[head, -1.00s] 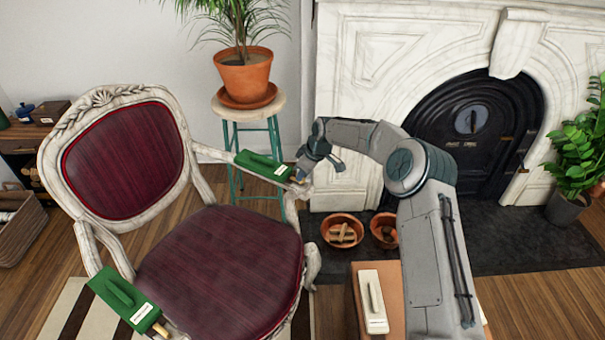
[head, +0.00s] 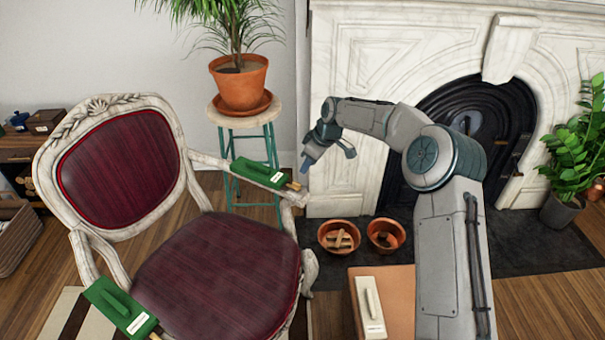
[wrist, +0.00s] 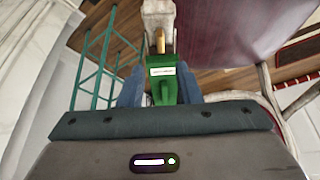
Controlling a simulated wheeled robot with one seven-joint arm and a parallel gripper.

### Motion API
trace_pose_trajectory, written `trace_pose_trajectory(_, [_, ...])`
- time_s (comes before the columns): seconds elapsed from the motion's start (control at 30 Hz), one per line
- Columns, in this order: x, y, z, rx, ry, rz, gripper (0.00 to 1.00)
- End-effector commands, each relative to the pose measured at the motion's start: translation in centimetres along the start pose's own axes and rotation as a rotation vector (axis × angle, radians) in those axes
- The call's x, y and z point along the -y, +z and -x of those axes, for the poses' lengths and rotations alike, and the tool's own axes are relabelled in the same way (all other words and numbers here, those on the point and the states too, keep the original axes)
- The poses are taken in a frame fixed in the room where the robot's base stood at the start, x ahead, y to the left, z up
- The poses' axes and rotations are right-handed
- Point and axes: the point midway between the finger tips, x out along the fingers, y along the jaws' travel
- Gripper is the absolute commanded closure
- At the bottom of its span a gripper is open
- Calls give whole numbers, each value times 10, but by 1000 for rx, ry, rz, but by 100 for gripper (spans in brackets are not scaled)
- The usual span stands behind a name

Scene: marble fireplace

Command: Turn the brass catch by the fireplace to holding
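The brass catch (head: 293,185) by the fireplace sticks out at the front end of a green block (head: 262,172) on the chair's right armrest. In the wrist view the brass piece (wrist: 160,41) points away from the white-labelled green block (wrist: 163,86), roughly in line with it. The label is too small to read. My gripper (head: 328,156) is above and to the right of the catch, apart from it. In the wrist view its blue fingers (wrist: 160,78) stand apart, one each side of the green block's image, with nothing held.
A second green block (head: 122,306) sits on the chair's left armrest. A pale block (head: 369,308) lies on a wooden box (head: 398,290). A plant stool (head: 246,112) stands behind the armrest; terracotta bowls (head: 338,236) sit on the hearth. The marble surround (head: 350,60) is behind my arm.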

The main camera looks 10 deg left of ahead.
Motion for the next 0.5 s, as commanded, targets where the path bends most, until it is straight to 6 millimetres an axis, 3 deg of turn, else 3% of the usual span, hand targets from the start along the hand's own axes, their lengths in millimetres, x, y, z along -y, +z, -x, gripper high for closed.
trace_pose_trajectory(0.2, [0, 1, 34, 1, 0, -1, 69])
trace_pose_trajectory(0.5, [0, 0, 44, 1, -2, 0, 69])
